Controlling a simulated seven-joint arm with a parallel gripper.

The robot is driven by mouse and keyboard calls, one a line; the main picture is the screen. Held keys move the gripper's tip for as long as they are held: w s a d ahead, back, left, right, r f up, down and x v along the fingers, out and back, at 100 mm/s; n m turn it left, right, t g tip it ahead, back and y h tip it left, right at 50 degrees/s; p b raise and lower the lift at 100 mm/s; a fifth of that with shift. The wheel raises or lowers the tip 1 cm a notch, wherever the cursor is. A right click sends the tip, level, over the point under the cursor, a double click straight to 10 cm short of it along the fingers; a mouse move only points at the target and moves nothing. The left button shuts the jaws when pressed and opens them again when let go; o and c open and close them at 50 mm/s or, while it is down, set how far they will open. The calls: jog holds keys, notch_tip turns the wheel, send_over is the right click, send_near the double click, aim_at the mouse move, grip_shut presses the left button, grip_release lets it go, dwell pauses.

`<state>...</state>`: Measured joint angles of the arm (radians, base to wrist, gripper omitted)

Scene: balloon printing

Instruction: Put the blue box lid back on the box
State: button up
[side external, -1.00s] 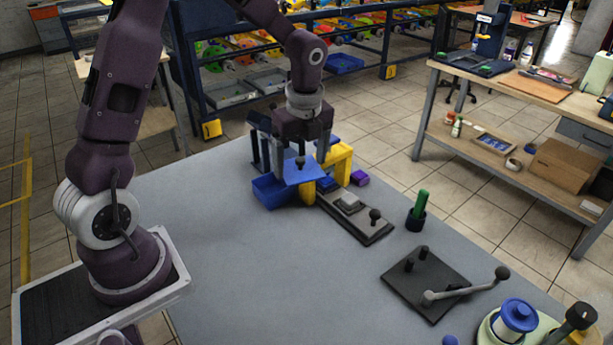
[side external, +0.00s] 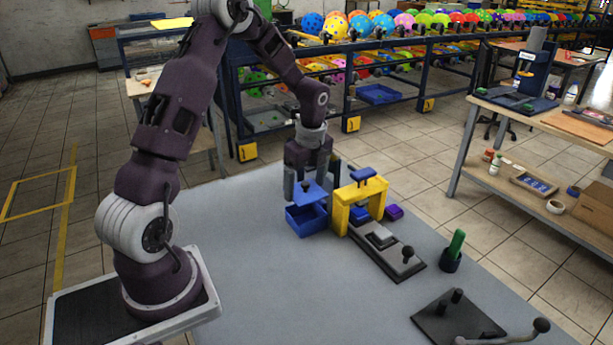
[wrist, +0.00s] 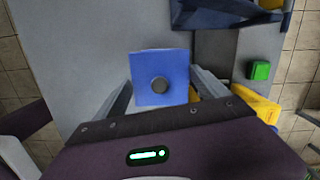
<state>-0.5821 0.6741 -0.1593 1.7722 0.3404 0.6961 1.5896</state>
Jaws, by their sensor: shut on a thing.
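The blue lid (side external: 312,194) is a flat square plate with a dark round knob. My gripper (side external: 309,186) is shut on it, with one finger at each side. The open blue box (side external: 308,224) stands on the grey table just below the lid. Part of its dark inside shows under the lid's near edge, so the lid is above the box and not seated.
A yellow arch-shaped stand (side external: 341,212) with a blue top is close to the right of the box. A dark base with a knobbed slider (side external: 402,266), a purple block (side external: 393,212) and a green-handled tool (side external: 453,250) are further right. The table's left front is clear.

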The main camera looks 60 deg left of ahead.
aim_at(306, 192)
jog(key=shift+f, duration=2.1)
